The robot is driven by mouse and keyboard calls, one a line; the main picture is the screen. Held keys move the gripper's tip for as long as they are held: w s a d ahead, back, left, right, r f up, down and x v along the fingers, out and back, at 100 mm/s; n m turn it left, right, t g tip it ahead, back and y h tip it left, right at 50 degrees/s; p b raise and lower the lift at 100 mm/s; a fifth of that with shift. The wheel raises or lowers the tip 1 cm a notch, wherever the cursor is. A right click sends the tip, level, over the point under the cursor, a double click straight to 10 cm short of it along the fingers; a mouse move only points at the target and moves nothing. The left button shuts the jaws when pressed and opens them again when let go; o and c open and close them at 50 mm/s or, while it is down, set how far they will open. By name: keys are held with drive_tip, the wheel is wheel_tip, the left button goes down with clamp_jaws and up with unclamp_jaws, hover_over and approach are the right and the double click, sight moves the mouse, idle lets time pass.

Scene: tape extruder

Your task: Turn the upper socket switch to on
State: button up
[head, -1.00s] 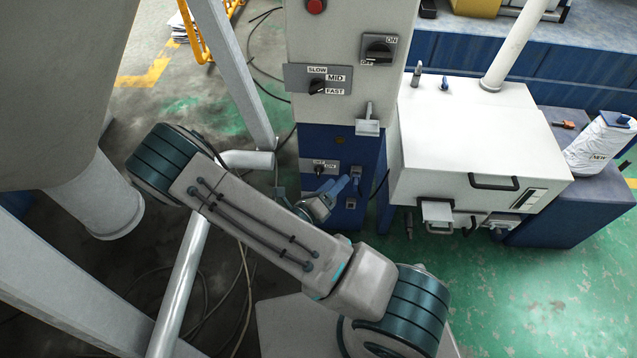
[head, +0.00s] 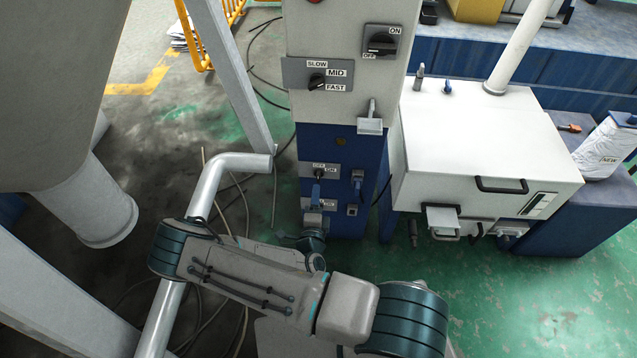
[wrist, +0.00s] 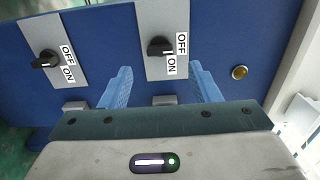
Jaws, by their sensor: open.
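The upper socket switch is a black knob on a grey plate marked OFF and ON, on the blue lower part of the machine column (head: 319,172). In the wrist view its knob (wrist: 159,47) lies ahead, between the lines of my two blue fingers. My gripper (wrist: 163,86) is open and empty, and the fingers look apart from the knob. In the head view my gripper (head: 316,193) is just below the upper switch and partly covers the lower switch plate (head: 329,204). The lower switch's knob (wrist: 45,60) shows at the wrist view's left. The upper knob's exact pointer direction is hard to read.
Above are a speed switch (head: 316,82) and a large ON/OFF switch (head: 382,43). A white box with a handle (head: 485,135) stands at the right. A grey pipe (head: 205,188) stands left of my arm.

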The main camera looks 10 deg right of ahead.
sight(318, 180)
drive_tip(key=b+x, duration=0.1)
drive_tip(key=x, duration=0.6)
drive_tip(key=c, duration=1)
